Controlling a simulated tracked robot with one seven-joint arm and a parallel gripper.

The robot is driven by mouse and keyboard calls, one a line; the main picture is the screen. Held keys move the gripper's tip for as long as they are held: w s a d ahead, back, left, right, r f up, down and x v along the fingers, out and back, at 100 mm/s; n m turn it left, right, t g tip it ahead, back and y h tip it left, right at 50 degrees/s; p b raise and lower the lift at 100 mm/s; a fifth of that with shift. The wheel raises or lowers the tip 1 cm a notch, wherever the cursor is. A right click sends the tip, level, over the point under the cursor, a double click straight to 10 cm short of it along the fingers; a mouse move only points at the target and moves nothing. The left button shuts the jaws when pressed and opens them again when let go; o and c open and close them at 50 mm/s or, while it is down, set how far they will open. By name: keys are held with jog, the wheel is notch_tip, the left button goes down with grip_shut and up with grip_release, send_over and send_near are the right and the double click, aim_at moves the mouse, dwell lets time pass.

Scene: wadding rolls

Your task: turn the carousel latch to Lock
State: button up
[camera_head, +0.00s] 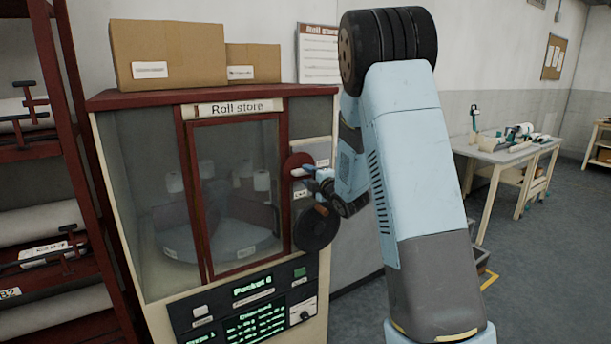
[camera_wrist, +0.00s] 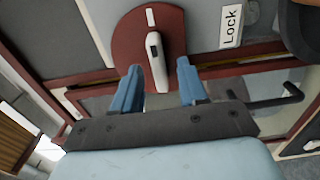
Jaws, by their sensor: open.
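The carousel latch is a pale lever (camera_wrist: 154,48) on a dark red round plate (camera_wrist: 176,30). In the wrist view a short white mark is on the plate beyond the lever's far end, roughly in line with it, and a white "Lock" label (camera_wrist: 231,26) is to the right. My gripper (camera_wrist: 159,68) is open, its blue fingers on either side of the lever's near end with gaps showing. Whether they touch it in depth is unclear. In the head view the red plate (camera_head: 298,162) is at the right of the cabinet door, with my gripper (camera_head: 312,178) in front, partly hiding the latch.
The Roll store cabinet (camera_head: 107,100) has a glazed, red-framed door, shut, with white rolls on a carousel inside. A dark round handwheel (camera_head: 316,229) is just below my gripper. A control panel (camera_head: 245,308) reads "Pocket 6". Cardboard boxes (camera_head: 168,52) are on top. A red rack (camera_head: 62,130) stands left.

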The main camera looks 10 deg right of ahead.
jog(key=shift+x, duration=1.15)
jog(key=shift+d, duration=0.1)
grip_shut()
